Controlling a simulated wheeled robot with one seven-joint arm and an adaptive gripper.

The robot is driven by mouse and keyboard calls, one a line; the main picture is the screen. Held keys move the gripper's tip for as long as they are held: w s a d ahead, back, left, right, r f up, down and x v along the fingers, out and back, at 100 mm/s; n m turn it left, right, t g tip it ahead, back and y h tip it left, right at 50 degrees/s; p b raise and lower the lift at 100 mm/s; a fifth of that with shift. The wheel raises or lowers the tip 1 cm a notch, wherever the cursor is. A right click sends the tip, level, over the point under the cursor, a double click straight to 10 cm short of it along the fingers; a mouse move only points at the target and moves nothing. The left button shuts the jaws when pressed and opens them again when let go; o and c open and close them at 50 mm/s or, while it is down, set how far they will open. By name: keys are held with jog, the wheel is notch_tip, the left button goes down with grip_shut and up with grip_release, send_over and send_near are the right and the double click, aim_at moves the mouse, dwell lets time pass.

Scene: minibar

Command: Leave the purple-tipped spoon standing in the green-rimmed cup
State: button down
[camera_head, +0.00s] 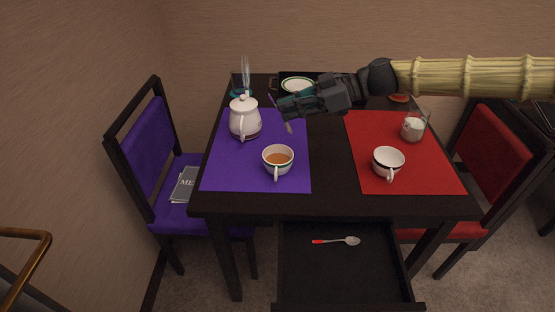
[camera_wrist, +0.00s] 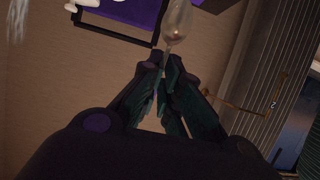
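My gripper (camera_head: 283,107) is shut on the purple-tipped spoon (camera_head: 289,128), above the back of the purple mat. The spoon hangs steeply, its purple end up and its bowl down. In the wrist view the spoon's bowl (camera_wrist: 177,22) extends beyond my fingertips (camera_wrist: 165,66); the fingers hide part of the handle. The green-rimmed cup (camera_head: 278,153) holds brown liquid and stands on the purple mat, nearer the front than the gripper. The spoon is apart from the cup.
A white teapot (camera_head: 243,118) stands left of the gripper. The red mat (camera_head: 362,128) bears a dark-rimmed cup (camera_head: 388,161) and a glass (camera_head: 413,127). A green-rimmed plate (camera_head: 297,84) lies behind. The open drawer (camera_head: 300,282) holds a red-tipped spoon (camera_head: 337,241).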

aim_at(288, 126)
jog(key=shift+f+b, duration=0.8)
jog(key=shift+f, duration=1.85)
jog(key=c, duration=1.6)
grip_release()
jog(key=shift+o, duration=0.2)
jog(key=shift+d, duration=0.1)
jog(key=v, duration=1.2)
